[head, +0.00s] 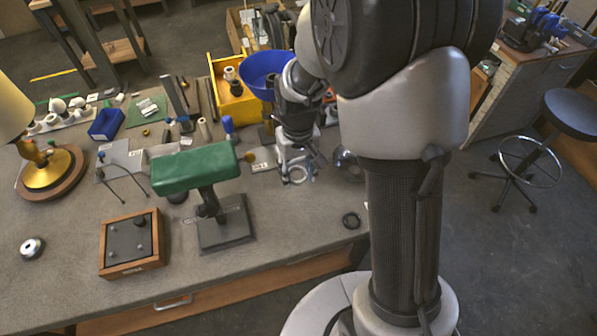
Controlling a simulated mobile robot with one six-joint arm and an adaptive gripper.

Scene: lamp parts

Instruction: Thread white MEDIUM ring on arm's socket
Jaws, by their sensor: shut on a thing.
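My gripper (295,168) is over the right part of the bench, right of the green padded stand (195,170). Its fingers are shut on a small pale ring-like thing (296,178), seen only coarsely; I cannot tell its size class. Several small white round parts (60,108) sit on a strip at the back left, too small to tell apart. Thin dark rods (140,184) lean by a pale plate (118,160) left of the green stand. I cannot make out the arm's socket for certain.
A lamp (48,165) stands at the left. A blue bowl (264,68) and yellow bin (236,105) stand behind. The front left bench is mostly clear.

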